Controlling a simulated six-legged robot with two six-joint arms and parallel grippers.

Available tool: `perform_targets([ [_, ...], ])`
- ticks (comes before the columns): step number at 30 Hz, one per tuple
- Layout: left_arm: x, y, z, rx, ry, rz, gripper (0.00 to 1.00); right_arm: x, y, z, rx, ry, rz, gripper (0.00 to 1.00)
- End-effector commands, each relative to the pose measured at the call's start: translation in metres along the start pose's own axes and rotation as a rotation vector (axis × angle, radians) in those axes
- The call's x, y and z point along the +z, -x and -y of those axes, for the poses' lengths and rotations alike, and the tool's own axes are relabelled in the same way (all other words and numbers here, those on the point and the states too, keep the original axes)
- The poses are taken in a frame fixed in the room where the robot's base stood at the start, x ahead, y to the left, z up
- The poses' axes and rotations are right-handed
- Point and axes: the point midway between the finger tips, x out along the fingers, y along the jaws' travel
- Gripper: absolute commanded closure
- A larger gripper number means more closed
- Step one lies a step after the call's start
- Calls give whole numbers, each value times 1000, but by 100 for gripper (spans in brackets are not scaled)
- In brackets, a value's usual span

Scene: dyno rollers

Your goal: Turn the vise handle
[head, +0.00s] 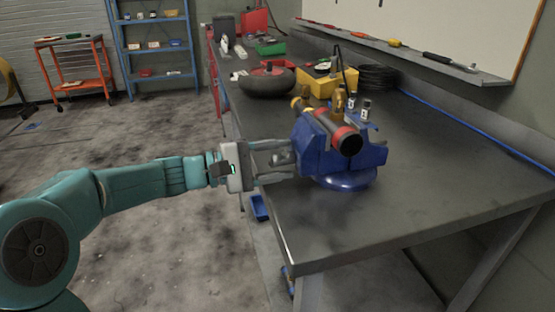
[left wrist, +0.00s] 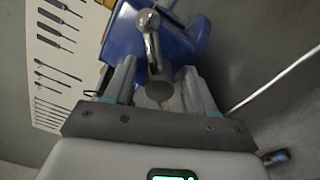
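The blue vise (head: 345,158) stands on a round base near the left edge of the dark workbench. In the left wrist view the vise body (left wrist: 122,38) fills the upper middle. Its silver handle (left wrist: 151,45) is a bar with a ball end, running down the picture between my fingers. My left gripper (head: 284,158) reaches the vise's left side from the left. In the left wrist view the left gripper (left wrist: 160,72) has its fingers spread on both sides of the handle, with gaps visible. The handle is hidden in the head view. My right gripper is not in view.
A cylindrical tool with red and orange bands (head: 345,138) lies at the vise top. Behind are a yellow box (head: 318,84), a black wheel (head: 266,83) and a coiled black hose (head: 378,76). The bench's front right (head: 440,190) is clear. A wall shelf (head: 400,50) holds tools.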

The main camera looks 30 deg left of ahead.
Motion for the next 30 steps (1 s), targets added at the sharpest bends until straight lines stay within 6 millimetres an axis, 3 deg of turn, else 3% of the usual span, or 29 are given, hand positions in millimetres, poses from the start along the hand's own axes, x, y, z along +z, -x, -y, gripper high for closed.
perform_targets([
  [14, 0, 6, -1, 2, 1, -1, 46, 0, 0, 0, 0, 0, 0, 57],
  [17, 0, 22, -1, 1, 0, -4, 46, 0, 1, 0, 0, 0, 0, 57],
  [30, -1, 132, -1, 1, 2, -6, 46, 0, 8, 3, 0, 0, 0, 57],
])
